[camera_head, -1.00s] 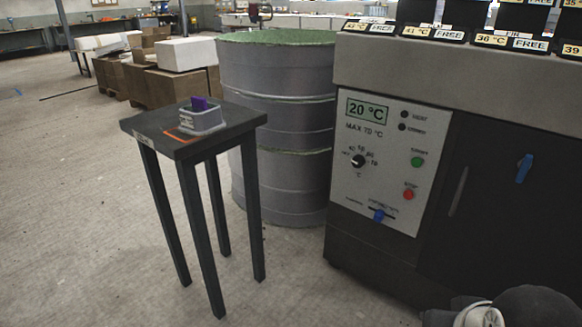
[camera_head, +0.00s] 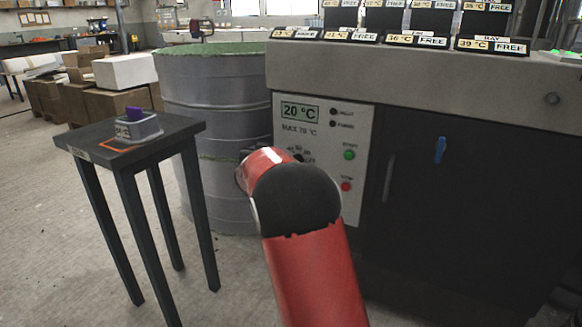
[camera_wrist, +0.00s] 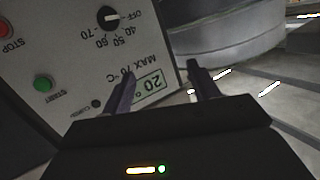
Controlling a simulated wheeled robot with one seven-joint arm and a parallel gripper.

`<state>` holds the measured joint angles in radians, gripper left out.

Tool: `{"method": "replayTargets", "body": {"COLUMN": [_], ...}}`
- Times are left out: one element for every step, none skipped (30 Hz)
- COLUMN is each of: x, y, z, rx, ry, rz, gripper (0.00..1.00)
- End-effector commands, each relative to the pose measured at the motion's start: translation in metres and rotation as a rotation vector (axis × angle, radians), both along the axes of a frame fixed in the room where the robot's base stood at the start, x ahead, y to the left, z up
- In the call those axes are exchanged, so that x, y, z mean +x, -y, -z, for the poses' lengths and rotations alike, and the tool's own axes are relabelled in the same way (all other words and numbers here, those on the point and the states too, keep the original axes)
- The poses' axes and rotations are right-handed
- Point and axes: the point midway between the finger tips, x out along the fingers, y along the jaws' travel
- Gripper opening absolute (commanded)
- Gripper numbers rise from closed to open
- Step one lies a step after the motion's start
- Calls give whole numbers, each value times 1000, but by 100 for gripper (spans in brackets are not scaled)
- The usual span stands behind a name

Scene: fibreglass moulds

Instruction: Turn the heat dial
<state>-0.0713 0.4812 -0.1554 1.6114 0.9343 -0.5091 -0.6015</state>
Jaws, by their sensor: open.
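The heat dial (camera_wrist: 112,18) is a round black knob with a white pointer mark, on a pale control panel (camera_head: 352,112). The wrist view shows it upside down, with numbers and OFF around it. In the head view my red arm hides most of the dial. The panel's display (camera_head: 299,112) reads 20 °C, with MAX 70 °C below it. My gripper (camera_wrist: 158,80) is open and empty in the wrist view. Its left finger overlaps the panel near the display, and the dial lies beyond the fingertips, apart from them. The head view does not show the fingers.
A green button (camera_head: 349,155) and a red button (camera_head: 346,187) sit right of the dial. A dark cabinet door with a blue latch (camera_head: 440,150) is farther right. A grey drum (camera_head: 205,110) stands left of the panel. A small black table (camera_head: 90,140) holds a grey box with a purple item.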

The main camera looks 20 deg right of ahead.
Motion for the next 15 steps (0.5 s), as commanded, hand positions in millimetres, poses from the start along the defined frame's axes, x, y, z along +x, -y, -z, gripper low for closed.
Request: {"method": "replayTargets", "body": {"x": [15, 20, 25, 28, 30, 31, 32, 32, 32, 32, 32, 32, 33, 34, 36], "y": [12, 20, 29, 35, 40, 46, 50, 53, 56, 58, 59, 62, 64, 66, 69], "z": [24, 34, 46, 55, 63, 73, 79, 84, 90, 94, 96, 99, 100, 101, 100], "rx": [-31, -53, -80, -96, -113, -133, -146, -157, -169, -178, -184, -188, -191, -192, -194], "ry": [9, 17, 26, 29, 31, 35, 36, 37, 38, 37, 38, 38, 38, 38, 39], "rz": [69, 114, 170, 208, 244, 286, 312, 335, 362, 377, 389, 402, 408, 412, 415], "gripper": [60, 60, 60, 60, 60, 60, 60, 60, 60, 60, 60, 60, 60, 60, 60]}}
